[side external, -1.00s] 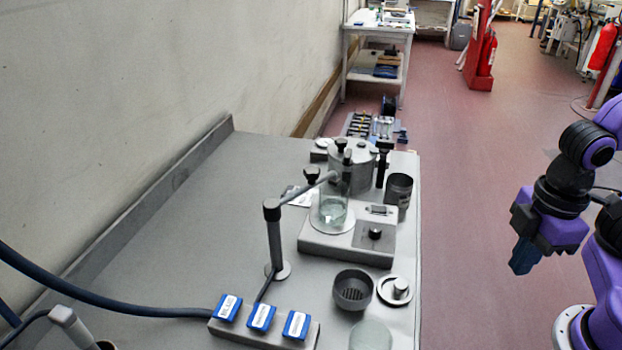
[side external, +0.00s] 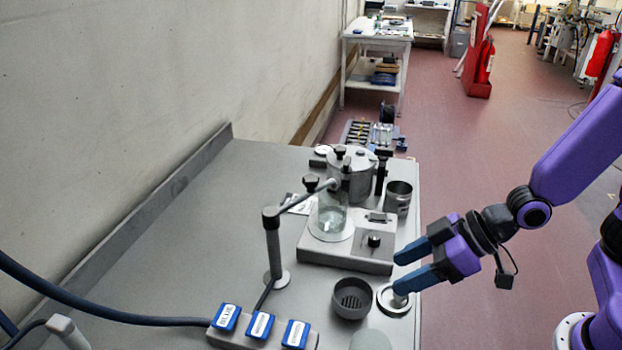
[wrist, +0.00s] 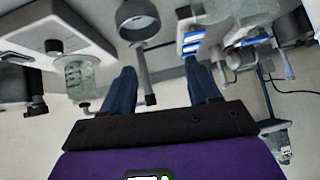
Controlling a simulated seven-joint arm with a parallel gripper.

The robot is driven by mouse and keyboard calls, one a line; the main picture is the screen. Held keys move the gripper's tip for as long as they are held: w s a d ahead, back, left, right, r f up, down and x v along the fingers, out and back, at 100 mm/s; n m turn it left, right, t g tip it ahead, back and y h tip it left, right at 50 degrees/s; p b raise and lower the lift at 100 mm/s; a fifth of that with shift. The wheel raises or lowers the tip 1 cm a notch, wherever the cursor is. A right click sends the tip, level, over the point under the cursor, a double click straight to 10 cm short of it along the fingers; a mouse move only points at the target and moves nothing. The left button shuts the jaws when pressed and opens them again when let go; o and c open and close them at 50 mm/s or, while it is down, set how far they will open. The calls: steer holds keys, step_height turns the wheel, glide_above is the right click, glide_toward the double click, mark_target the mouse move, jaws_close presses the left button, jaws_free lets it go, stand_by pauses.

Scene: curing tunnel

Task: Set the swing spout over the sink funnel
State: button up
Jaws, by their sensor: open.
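The swing spout (side external: 300,199) is a grey tube on an upright post with a dark joint. In the side view it runs right and back from the post (side external: 273,250), its tip at the glass beaker (side external: 331,219), not over the funnel. The sink funnel (side external: 353,297) is a dark grey round cup with a slotted bottom, right of the post base. My gripper (side external: 398,271) is open and empty at the table's right edge, its blue fingers pointing left. In the wrist view my gripper (wrist: 160,64) has the post (wrist: 146,75) showing beyond and between the fingers; the funnel (wrist: 138,18) is at the top.
The beaker stands on a grey box (side external: 345,255) with a knob. A metal cup (side external: 398,197) and lidded pot (side external: 353,172) stand behind. A round lid (side external: 393,300) lies beside the funnel. Blue labelled blocks (side external: 261,325) are in front.

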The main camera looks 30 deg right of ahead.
steer(key=w+m+t+y, duration=0.1)
steer(key=w+m+t, duration=0.1)
steer(key=w+t, duration=0.35)
steer(key=m+t, duration=0.1)
steer(key=t, duration=0.4)
glide_toward(318, 182)
steer(key=shift+x, duration=5.85)
jaws_close()
